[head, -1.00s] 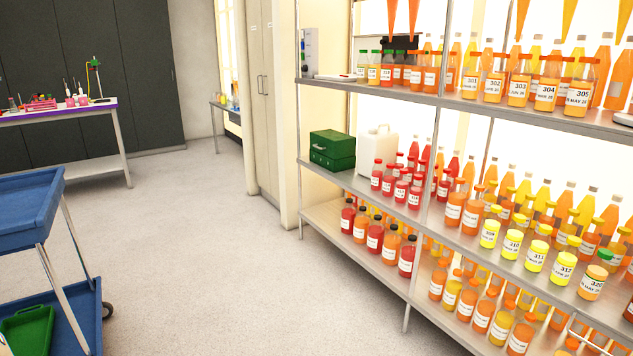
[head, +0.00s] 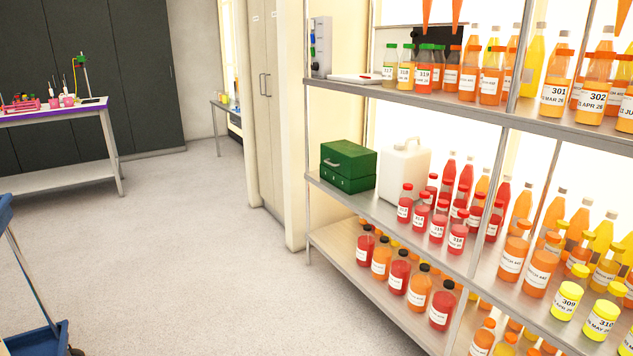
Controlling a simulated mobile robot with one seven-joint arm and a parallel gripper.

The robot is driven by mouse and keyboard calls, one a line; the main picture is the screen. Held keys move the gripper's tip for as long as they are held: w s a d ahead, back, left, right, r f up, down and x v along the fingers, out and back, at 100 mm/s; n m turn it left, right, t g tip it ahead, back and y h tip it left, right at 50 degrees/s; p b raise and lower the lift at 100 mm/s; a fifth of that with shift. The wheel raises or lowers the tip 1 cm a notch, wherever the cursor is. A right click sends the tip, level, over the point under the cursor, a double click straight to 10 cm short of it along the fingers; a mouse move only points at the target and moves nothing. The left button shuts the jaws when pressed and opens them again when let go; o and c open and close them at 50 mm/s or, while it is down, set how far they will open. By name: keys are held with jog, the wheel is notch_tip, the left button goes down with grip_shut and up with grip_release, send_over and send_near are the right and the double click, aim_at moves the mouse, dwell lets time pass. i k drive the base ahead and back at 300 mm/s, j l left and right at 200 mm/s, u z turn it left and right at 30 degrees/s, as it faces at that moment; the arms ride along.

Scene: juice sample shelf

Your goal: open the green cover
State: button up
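A green box (head: 347,167) sits on the middle shelf at its left end, left of a white jug. Its upper part looks like a green cover (head: 349,158) with a pale handle on the front, and it appears closed over the lower part. A green item, perhaps a tub, that showed at the lower left is out of view. Several bottles on the top shelf have green caps (head: 426,47). My gripper is not in view.
The metal shelf unit (head: 478,118) fills the right side, with bottles on its levels. A white jug (head: 404,172) stands beside the green box. A blue cart (head: 38,341) is at the left edge. The floor (head: 180,250) between is clear. A bench (head: 62,114) stands at the back left.

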aim_at(349, 160)
jog(key=i, duration=1.3)
jog(key=i+j+z, duration=0.1)
jog(key=i+z, duration=0.15)
jog(key=i, duration=0.3)
jog(key=i+j+z, duration=0.2)
jog(key=i, duration=0.3)
jog(key=i+j+z, duration=0.25)
jog(key=i, duration=0.25)
